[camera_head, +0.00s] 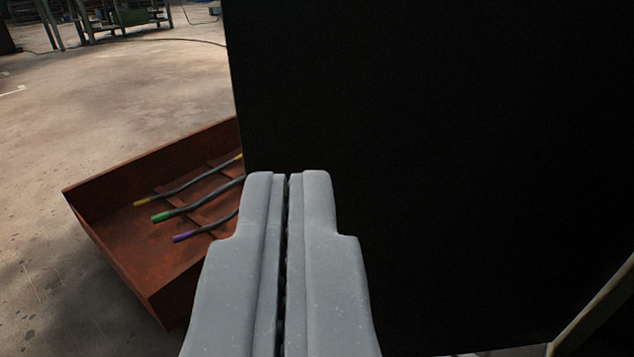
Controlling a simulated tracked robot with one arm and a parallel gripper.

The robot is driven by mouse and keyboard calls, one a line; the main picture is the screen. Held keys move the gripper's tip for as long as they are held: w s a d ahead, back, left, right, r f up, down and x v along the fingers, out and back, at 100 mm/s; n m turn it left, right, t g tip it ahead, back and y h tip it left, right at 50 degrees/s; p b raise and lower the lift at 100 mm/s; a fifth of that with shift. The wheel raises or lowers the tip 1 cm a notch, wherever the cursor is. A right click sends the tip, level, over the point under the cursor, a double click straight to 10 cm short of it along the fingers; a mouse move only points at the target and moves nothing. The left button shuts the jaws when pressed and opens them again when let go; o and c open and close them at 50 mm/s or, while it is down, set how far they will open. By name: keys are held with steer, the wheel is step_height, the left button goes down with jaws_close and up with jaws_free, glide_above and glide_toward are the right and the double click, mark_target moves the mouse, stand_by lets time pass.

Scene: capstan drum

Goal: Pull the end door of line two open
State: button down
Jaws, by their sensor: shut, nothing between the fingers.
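My gripper (288,178) is in the lower middle of the view, its two grey fingers together with only a thin dark slit between them and nothing held. A large, flat, nearly black surface (440,150) fills the right and middle of the view behind the fingers. I cannot tell whether this surface is the end door of line two or another panel. No handle or hinge shows on it. Whether the fingertips touch it cannot be told.
A rusty red-brown open tray (110,240) lies on the floor at the left, partly hidden by the dark surface and my gripper. Several dark rods with coloured ends (185,213) lie in it. Bare concrete floor (130,100) spreads beyond. A pale bar (595,305) crosses the lower right corner.

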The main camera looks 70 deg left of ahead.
steer(key=b, duration=0.2)
glide_toward(291, 77)
steer(key=x, duration=0.5)
steer(key=shift+w+f, duration=0.1)
steer(key=shift+b+x, duration=0.45)
steer(key=shift+x, duration=0.4)
